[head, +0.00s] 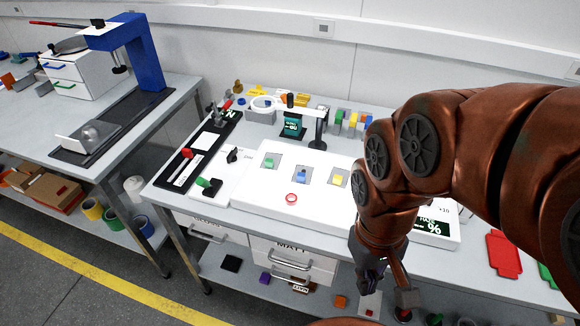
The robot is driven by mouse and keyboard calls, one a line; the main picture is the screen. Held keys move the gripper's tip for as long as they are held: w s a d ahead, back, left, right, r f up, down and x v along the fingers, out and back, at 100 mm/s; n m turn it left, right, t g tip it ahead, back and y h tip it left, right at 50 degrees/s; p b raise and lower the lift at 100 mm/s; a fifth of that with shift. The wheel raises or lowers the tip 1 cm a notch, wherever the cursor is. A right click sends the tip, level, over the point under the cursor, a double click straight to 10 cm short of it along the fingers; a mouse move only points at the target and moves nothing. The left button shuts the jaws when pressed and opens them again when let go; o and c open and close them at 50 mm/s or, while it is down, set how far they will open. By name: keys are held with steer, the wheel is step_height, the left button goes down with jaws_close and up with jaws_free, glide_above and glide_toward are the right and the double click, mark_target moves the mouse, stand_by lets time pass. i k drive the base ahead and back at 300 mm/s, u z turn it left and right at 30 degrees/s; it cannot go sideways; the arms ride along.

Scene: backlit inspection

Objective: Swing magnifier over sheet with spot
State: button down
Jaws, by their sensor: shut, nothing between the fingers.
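The magnifier (262,104) is a pale ring lens on a white swing arm (300,108) with a black knob. The arm is carried by a dark post (320,132) at the back of the bench, and the lens hangs out to the left. Three small grey sheets lie in a row on the white light panel (255,195): one with a green piece (270,161), one with a blue piece (301,175), one with a yellow piece (338,180). I cannot make out a spot on any. My gripper (380,284) is shut and empty, pointing down at the bench's front, apart from the magnifier.
A red ring (291,198) lies on the panel's front part. A black tray (190,165) and a white plate with a green-handled lever (209,185) are at left. Colored blocks (350,122) stand behind. My arm hides the panel's right part. Drawers (290,262) are below.

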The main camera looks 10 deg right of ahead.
mark_target(289, 107)
steer(key=u, duration=0.55)
steer(key=k, duration=0.6)
steer(key=u, duration=0.6)
steer(key=i, duration=1.2)
steer(key=z, duration=0.8)
